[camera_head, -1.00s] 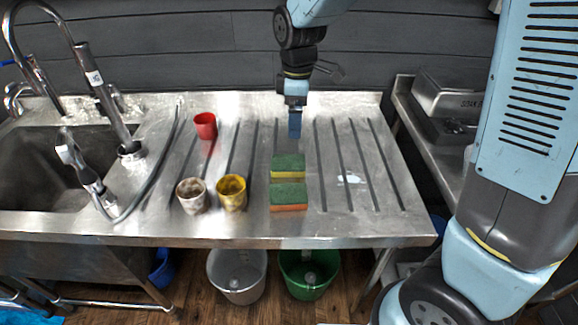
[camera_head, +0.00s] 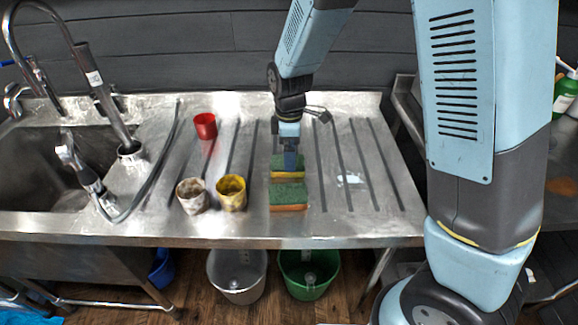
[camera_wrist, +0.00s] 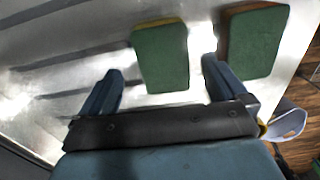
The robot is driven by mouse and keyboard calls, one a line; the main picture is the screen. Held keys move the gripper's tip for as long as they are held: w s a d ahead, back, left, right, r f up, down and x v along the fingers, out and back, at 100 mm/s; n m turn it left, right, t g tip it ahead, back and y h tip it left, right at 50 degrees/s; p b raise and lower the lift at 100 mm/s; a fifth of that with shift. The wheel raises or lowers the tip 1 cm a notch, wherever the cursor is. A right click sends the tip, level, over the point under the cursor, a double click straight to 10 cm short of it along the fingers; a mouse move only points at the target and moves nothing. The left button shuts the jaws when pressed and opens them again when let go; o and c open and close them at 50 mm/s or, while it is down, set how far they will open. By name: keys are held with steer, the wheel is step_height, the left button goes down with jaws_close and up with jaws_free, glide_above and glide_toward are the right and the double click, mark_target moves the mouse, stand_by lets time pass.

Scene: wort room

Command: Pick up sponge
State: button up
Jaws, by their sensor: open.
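Two sponges with green tops lie on the steel draining board. The far sponge (camera_head: 287,174) has a yellow lower layer, and the near sponge (camera_head: 288,196) has an orange one. My gripper (camera_head: 290,160) is above the far sponge and hides part of it in the head view. In the wrist view my gripper (camera_wrist: 162,80) is open and empty. The far sponge (camera_wrist: 162,58) shows between and beyond the fingertips, nearer the right finger. The near sponge (camera_wrist: 253,42) lies to the right, beyond the right finger. I cannot tell the exact height above the sponge.
A red cup (camera_head: 205,126), a whitish cup (camera_head: 192,196) and a yellow cup (camera_head: 231,193) stand left of the sponges. A sink (camera_head: 50,170) with a tap hose is at far left. The grooved board (camera_head: 365,215) is clear on the right. Buckets stand below.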

steer(key=shift+s+f, duration=0.2)
steer(key=shift+f, duration=1.95)
steer(key=shift+c, duration=0.4)
steer(key=c, duration=1)
steer(key=shift+r, duration=0.5)
step_height(320, 180, up, 3)
steer(key=shift+f, duration=0.2)
steer(key=shift+s+d+r, duration=0.5)
steer(key=shift+s+r, duration=1.1)
steer(key=shift+s, duration=0.7)
steer(key=shift+s+d+r, duration=0.55)
steer(key=shift+s+r, duration=1)
steer(key=shift+s, duration=0.7)
steer(key=shift+s+d+r, duration=0.5)
steer(key=shift+s+r, duration=1.1)
steer(key=shift+s, duration=0.7)
